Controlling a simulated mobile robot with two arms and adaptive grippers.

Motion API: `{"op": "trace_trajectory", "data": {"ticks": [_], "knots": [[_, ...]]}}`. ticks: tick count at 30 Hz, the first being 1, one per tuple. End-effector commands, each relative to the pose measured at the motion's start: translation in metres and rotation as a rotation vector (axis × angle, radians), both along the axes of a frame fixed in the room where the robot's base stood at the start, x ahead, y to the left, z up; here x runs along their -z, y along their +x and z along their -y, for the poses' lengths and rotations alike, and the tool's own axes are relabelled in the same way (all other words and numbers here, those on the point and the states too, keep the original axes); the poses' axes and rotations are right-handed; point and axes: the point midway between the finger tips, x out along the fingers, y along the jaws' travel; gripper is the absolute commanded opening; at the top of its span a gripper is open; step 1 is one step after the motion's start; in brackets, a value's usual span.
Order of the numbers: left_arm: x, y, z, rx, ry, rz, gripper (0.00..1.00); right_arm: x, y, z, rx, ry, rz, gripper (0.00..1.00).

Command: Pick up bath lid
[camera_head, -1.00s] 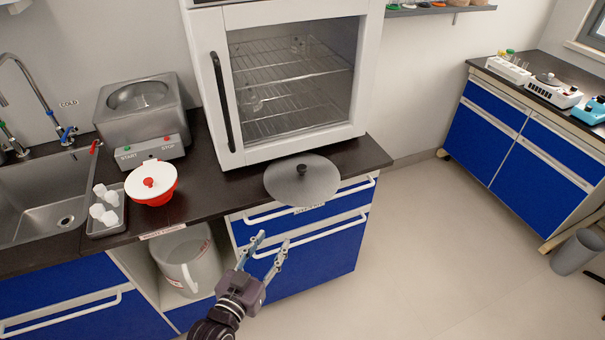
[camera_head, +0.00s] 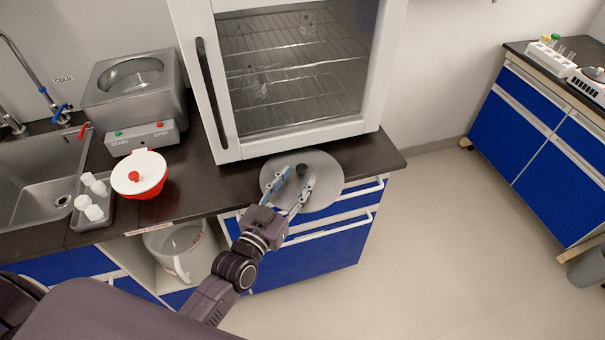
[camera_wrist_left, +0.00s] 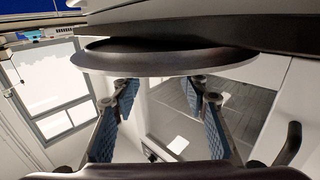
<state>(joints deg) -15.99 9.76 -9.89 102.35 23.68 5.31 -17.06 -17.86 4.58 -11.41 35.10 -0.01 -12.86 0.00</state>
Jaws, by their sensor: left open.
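The bath lid (camera_head: 325,190) is a round grey metal disc with a black knob (camera_head: 302,170) in its middle. It lies at the counter's front edge and overhangs it, in front of the white oven. My left gripper (camera_head: 294,176) is open in the head view. Its fingertips show over the lid, close to the knob, one on each side in the picture; I cannot tell whether they touch. In the left wrist view the lid's rim (camera_wrist_left: 165,62) shows just above the spread fingers (camera_wrist_left: 168,92), and I cannot make out the knob. My right gripper is not in view.
The white oven (camera_head: 395,60) stands behind the lid. To the left are a red bowl with a white lid (camera_head: 139,173), a steel bath (camera_head: 110,104), a tray of small white items (camera_head: 105,215) and a sink (camera_head: 45,180). The floor (camera_head: 430,230) at right is clear.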

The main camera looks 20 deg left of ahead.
Motion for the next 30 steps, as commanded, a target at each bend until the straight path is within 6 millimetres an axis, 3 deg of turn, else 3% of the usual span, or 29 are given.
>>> {"op": "trace_trajectory", "data": {"ticks": [5, 9, 13, 18, 27, 30], "knots": [[-0.006, 0.028, -0.002, -0.001, 0.001, 0.003, 0.41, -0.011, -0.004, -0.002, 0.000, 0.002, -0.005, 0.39], [-0.004, 0.042, 0.001, -0.001, 0.000, 0.003, 0.41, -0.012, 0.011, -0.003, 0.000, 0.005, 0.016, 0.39], [-0.002, 0.045, 0.002, 0.000, 0.000, 0.001, 0.41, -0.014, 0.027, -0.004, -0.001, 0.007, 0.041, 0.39], [-0.002, 0.045, 0.002, 0.000, 0.000, 0.001, 0.40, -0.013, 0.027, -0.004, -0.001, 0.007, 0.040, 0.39], [-0.003, 0.045, 0.002, 0.000, 0.000, 0.001, 0.07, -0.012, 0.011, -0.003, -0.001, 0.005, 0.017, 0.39], [-0.003, 0.045, 0.002, 0.000, 0.000, 0.001, 0.00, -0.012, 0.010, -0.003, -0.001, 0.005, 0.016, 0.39]]}}
